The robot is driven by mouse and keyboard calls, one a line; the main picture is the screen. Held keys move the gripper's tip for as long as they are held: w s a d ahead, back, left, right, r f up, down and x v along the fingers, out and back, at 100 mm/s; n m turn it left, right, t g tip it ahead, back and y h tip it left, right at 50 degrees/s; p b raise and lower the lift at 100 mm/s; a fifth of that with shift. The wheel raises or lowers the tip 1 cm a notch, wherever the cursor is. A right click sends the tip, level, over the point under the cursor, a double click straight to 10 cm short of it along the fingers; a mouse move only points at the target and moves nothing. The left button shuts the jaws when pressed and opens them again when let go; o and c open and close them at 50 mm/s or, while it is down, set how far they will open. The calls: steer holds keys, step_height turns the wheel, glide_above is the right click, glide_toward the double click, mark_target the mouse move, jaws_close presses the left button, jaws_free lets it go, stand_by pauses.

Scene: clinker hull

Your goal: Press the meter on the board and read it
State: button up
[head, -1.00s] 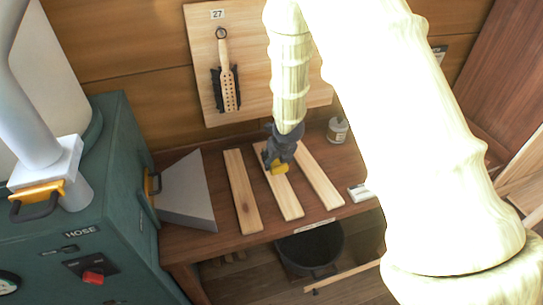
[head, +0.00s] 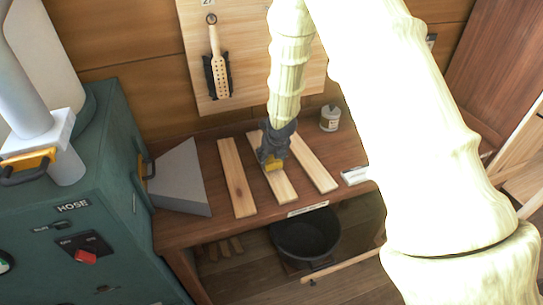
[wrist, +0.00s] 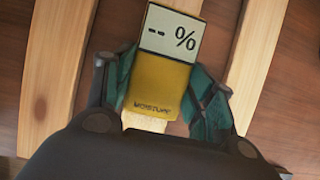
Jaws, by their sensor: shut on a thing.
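The meter (wrist: 165,75) is yellow with a pale display that reads "-- %". Its lower label is blurred and seems to say "MOISTURE". My gripper (wrist: 163,95) is shut on the meter, one dark green finger on each side. In the head view my gripper (head: 272,160) is over the middle of three pale boards, with the yellow meter (head: 273,164) at its tip. The middle board (head: 283,188) lies flat on the bench, partly hidden by the gripper. I cannot tell whether the meter touches it.
The left board (head: 237,180) and right board (head: 315,163) lie on either side on the wooden bench (head: 190,228). A black bucket (head: 305,237) stands below.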

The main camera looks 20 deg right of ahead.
steer(key=shift+w+f, duration=0.4)
steer(key=shift+w, duration=0.05)
steer(key=shift+s+r, duration=0.25)
steer(key=shift+s, duration=0.1)
steer(key=shift+w+f, duration=0.2)
steer(key=shift+f, duration=0.1)
steer(key=shift+s, duration=0.1)
steer(key=shift+s+f, duration=0.1)
steer(key=shift+f, duration=0.1)
stand_by(2.1)
steer(key=shift+r+p, duration=3.4)
steer(key=shift+r, duration=0.7)
